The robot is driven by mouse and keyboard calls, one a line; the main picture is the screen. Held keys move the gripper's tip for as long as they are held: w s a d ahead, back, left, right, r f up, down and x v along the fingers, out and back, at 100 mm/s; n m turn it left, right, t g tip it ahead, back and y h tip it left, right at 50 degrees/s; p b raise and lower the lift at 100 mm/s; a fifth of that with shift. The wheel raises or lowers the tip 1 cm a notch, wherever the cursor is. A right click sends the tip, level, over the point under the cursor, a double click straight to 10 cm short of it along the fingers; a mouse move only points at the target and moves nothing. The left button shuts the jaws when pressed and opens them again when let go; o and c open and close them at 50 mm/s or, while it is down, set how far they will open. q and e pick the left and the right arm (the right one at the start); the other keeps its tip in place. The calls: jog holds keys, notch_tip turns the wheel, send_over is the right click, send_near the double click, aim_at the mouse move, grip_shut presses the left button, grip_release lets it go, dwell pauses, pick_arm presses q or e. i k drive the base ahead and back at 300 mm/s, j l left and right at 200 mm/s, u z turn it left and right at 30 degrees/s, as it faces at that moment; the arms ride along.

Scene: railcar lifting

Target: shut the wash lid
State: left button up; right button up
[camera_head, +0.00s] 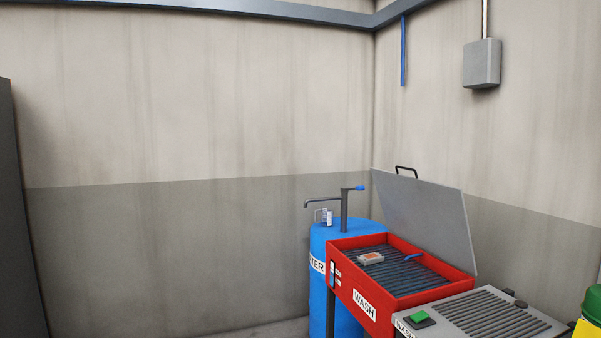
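The wash lid (428,214) is a flat grey panel with a black handle (405,171) on its upper edge. It stands open, tilted back from the far right side of the red wash basin (395,313). The basin is labelled WASH and has a dark slatted grate inside. A small grey block with an orange mark (370,258) and a blue item (413,257) lie on the grate. Neither of my grippers is in view.
A blue drum (318,290) with a dark pump and spout stands left of the basin. A grey slatted unit with a green button (418,317) adjoins the basin at front right. A yellow container with a green top (592,303) is at the right edge. The left floor area looks clear.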

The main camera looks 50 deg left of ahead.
aim_at(432, 216)
jog(key=i+u, duration=0.4)
jog(key=i+l+u, duration=0.15)
jog(key=i+u, duration=0.25)
jog(key=i+l+u, duration=0.2)
jog(key=u, duration=0.2)
jog(key=i+l, duration=0.1)
jog(key=i, duration=0.15)
